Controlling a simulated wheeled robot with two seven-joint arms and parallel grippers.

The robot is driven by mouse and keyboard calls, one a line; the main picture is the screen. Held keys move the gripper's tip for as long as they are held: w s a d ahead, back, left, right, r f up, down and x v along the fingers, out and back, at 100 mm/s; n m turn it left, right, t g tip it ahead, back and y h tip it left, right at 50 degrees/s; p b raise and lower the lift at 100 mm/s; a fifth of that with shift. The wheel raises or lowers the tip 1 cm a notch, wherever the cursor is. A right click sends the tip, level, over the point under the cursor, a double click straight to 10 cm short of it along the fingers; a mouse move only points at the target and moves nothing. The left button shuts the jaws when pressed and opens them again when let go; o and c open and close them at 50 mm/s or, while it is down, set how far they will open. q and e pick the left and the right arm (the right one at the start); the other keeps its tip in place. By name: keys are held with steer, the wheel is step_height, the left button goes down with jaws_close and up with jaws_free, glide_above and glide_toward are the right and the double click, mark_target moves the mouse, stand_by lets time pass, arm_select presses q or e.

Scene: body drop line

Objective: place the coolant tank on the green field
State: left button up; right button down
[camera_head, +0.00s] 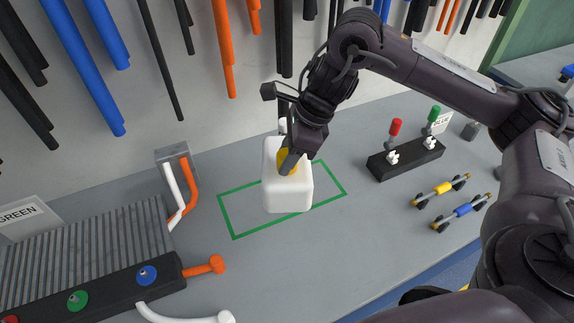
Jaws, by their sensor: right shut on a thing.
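The coolant tank (288,192) is a white block-shaped container with a yellow patch near its top and a narrow white neck. My right gripper (287,135) is shut on its upper part from above and covers some of the top. The green field (233,213) is a green outlined rectangle on the grey table. The tank appears over the middle of this outline and hides part of it. I cannot tell whether its base touches the table. My left gripper is not in view.
A ribbed radiator-like unit (85,250) with coloured knobs and orange and white hoses lies at left. A black block (405,160) with red and green parts stands at right, near yellow and blue rods (461,211). Coloured tubes (84,65) hang behind.

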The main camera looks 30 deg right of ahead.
steer(key=shift+r, duration=0.85)
steer(key=shift+w+d+r, duration=0.15)
steer(key=shift+d, duration=0.1)
steer(key=d, duration=0.1)
steer(key=w+d, duration=0.1)
steer(key=d, duration=0.1)
steer(key=w+d, duration=0.1)
steer(key=d, duration=0.1)
steer(key=shift+w+d, duration=0.15)
steer(key=shift+d, duration=0.05)
steer(key=shift+d+f, duration=0.2)
steer(key=shift+f, duration=0.25)
step_height(320, 180, down, 14)
steer(key=b, duration=0.5)
steer(key=shift+a+f+b, duration=0.1)
steer(key=shift+f+b, duration=0.1)
steer(key=shift+b, duration=0.1)
steer(key=shift+f, duration=0.85)
step_height(320, 180, down, 3)
steer(key=shift+r, duration=0.1)
